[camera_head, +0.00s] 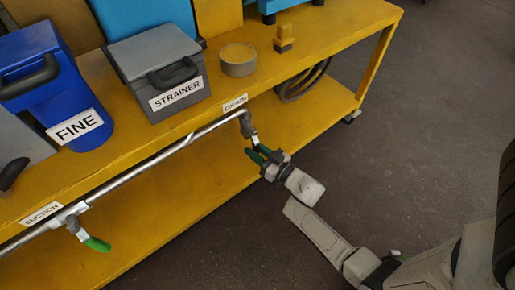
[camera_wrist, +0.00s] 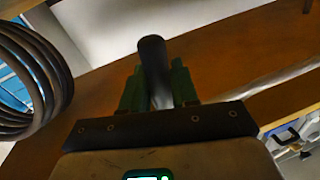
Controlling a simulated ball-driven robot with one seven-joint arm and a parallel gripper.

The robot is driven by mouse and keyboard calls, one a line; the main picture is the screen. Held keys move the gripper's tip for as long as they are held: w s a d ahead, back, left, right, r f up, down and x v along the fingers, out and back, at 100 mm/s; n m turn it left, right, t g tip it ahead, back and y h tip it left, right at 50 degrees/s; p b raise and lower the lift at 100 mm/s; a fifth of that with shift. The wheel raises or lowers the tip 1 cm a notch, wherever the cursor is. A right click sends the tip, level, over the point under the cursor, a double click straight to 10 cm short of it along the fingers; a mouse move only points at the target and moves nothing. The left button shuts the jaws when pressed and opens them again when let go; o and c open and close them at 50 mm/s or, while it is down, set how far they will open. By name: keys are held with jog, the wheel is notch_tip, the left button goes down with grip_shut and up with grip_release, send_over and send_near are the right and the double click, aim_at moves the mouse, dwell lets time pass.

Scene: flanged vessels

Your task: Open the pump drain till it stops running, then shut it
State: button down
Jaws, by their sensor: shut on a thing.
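The drain valve (camera_head: 250,130) hangs at the right end of a silver pipe, below the DRAIN label (camera_head: 235,103) on the yellow cart's edge. My gripper (camera_head: 258,153) is at this valve, with its green fingers shut on the drain handle. In the wrist view, my gripper (camera_wrist: 158,88) has a dark rounded bar, the drain handle (camera_wrist: 153,60), between its green fingers. The fingers hide part of the handle, and I cannot tell its exact angle. No running liquid can be made out.
The SUCTION valve's green handle (camera_head: 97,243) hangs further left on the pipe. A blue FINE vessel (camera_head: 90,95), a grey STRAINER box (camera_head: 160,60) and a round tin (camera_head: 238,62) stand on the cart. A coiled hose (camera_head: 302,82) lies on the lower shelf.

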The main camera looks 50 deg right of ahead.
jog(key=w+a+r+m+t+h+p, duration=0.1)
jog(key=a+r+m+h+p, duration=0.3)
jog(key=m, duration=1.4)
jog(key=shift+w+a+r+m, duration=0.4)
jog(key=shift+a+r, duration=0.5)
jog(key=shift+r, duration=0.55)
jog(key=c, duration=1)
grip_release()
jog(key=p+v, duration=0.1)
jog(key=v, duration=1)
jog(key=shift+f, duration=0.1)
